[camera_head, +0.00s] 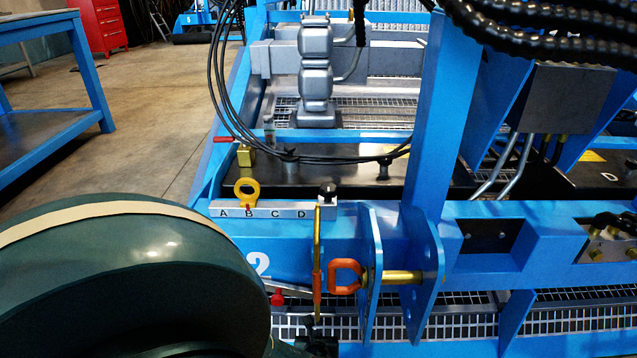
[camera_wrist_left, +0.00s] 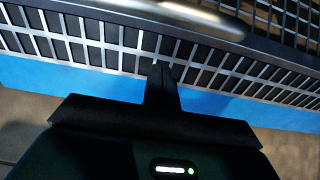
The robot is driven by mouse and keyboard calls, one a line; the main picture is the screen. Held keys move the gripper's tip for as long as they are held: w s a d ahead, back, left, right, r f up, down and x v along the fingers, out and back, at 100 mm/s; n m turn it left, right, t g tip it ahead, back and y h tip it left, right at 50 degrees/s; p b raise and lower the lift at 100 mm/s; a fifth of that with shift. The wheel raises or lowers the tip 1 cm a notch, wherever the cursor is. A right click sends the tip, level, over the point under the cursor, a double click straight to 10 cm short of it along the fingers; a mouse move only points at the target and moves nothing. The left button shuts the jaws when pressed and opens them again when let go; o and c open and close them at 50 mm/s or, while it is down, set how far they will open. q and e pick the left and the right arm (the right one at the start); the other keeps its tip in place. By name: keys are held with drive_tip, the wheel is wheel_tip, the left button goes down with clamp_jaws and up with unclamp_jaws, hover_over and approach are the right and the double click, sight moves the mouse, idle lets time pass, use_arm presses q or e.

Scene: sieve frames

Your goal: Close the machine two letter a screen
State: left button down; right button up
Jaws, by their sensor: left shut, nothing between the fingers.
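Machine two is a blue steel frame (camera_head: 300,235) with a white "2" on its front. A light bar (camera_head: 275,210) on it carries the letters A, B, C and D. A yellow ring (camera_head: 246,188) stands near the A and B end. A yellow and orange rod (camera_head: 317,250) hangs at the D end. An orange handle (camera_head: 345,277) on a brass pin (camera_head: 402,277) passes through blue plates. My left gripper (camera_head: 314,340) is low in front, below the rod. Its fingers are shut and empty in the left wrist view (camera_wrist_left: 162,75). I cannot tell which part is screen A.
Metal grating (camera_wrist_left: 100,40) and a blue beam (camera_wrist_left: 110,82) lie close beyond the left fingers. A lever with a red knob (camera_head: 277,297) is just left of the rod. Black cables (camera_head: 222,95) loop over the machine. A blue table (camera_head: 60,130) and open floor are at left.

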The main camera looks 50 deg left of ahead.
use_arm(q)
drive_tip(key=p+v, duration=0.6)
drive_tip(key=v, duration=0.3)
drive_tip(key=shift+s+d+r, duration=0.2)
drive_tip(key=shift+d, duration=0.1)
use_arm(e)
drive_tip(key=f+g+h, duration=0.1)
drive_tip(key=s+f+m+h, duration=0.1)
drive_tip(key=f+h, duration=0.1)
drive_tip(key=shift+d+f+m+g, duration=0.1)
drive_tip(key=shift+f+m+g, duration=0.1)
drive_tip(key=shift+m+g, duration=0.15)
